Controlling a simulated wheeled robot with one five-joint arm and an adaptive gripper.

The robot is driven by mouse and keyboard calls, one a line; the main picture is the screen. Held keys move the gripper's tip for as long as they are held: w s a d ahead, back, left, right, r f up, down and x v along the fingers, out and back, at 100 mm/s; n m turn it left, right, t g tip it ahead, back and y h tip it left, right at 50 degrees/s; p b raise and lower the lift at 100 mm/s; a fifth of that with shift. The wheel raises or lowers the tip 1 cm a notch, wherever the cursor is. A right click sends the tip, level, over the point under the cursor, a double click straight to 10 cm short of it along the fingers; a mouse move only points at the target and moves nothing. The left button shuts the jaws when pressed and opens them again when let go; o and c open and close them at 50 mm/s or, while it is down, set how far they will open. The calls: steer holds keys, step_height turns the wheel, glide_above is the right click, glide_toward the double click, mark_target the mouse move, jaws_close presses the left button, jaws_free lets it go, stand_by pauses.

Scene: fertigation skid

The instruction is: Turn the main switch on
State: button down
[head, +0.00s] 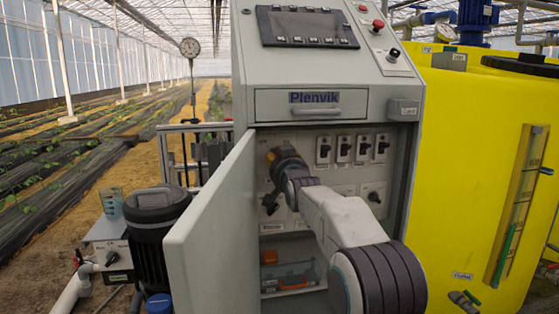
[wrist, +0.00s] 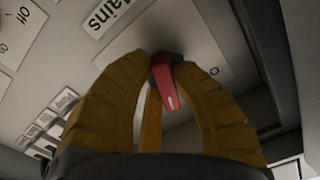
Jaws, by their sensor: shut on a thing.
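The main switch has a red handle (wrist: 166,86) on a pale plate below a "Mains" label (wrist: 106,14) in the wrist view. The handle's set position cannot be told for certain.
The grey cabinet door (head: 215,225) stands open to the left of my arm. Several small breaker switches (head: 343,149) and a black rotary switch (head: 374,193) are to the right. A drawer front (head: 312,104) is above. A yellow tank (head: 460,170) stands right of the cabinet.

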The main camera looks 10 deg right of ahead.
steer(key=c, duration=1)
jaws_free()
steer(key=shift+f, duration=0.1)
steer(key=shift+s, duration=5.95)
